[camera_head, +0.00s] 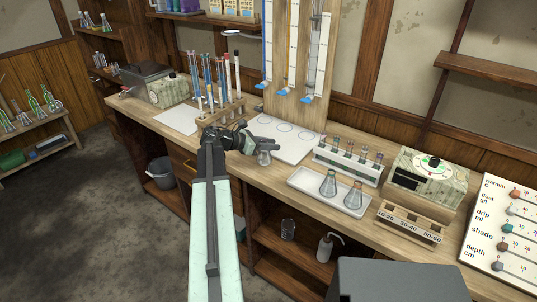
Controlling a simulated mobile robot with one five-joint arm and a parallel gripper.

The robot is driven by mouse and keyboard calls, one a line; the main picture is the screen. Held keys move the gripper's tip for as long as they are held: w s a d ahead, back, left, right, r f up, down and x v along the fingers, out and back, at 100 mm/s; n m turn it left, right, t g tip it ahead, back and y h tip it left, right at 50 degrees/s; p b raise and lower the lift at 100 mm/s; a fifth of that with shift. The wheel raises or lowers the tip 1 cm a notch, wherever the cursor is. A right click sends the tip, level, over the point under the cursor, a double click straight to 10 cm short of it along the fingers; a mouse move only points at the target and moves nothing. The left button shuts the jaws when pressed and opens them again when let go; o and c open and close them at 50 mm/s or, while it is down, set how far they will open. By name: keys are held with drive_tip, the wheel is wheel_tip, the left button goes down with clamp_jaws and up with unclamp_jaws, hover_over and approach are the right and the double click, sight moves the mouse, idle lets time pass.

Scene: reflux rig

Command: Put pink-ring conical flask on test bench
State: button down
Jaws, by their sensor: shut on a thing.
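My gripper (250,142) is over the wooden bench, shut on a small clear conical flask (264,159). The flask hangs upright just below and right of the jaws, its neck partly hidden by them. I cannot make out a pink ring on it at this size. The flask is near the front edge of a white board with circle outlines (286,150); I cannot tell whether its base touches anything. The long wooden bench top (262,178) runs from upper left to lower right. Which part of it is called the test bench is not marked.
A white tray (305,185) with two conical flasks (328,187) (353,196) stands to the right. Behind it is a vial rack (348,167). A test-tube rack (220,113) stands behind my gripper. A dial box (428,178) and a labelled wooden rack (410,222) are farther right.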

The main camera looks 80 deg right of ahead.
drive_tip(key=f+b, duration=0.2)
drive_tip(key=f, duration=0.1)
drive_tip(key=shift+s+f, duration=0.15)
drive_tip(key=shift+s, duration=0.05)
drive_tip(key=shift+w+r, duration=0.2)
drive_tip(key=shift+w, duration=0.15)
drive_tip(key=c, duration=1.1)
unclamp_jaws()
drive_tip(key=shift+w+a+r, duration=0.1)
drive_tip(key=shift+r, duration=0.05)
drive_tip(key=p+v, duration=0.4)
drive_tip(key=v, duration=0.7)
drive_tip(key=shift+w+a+r+p, duration=0.1)
drive_tip(key=shift+w+a+p, duration=0.15)
drive_tip(key=shift+p, duration=0.15)
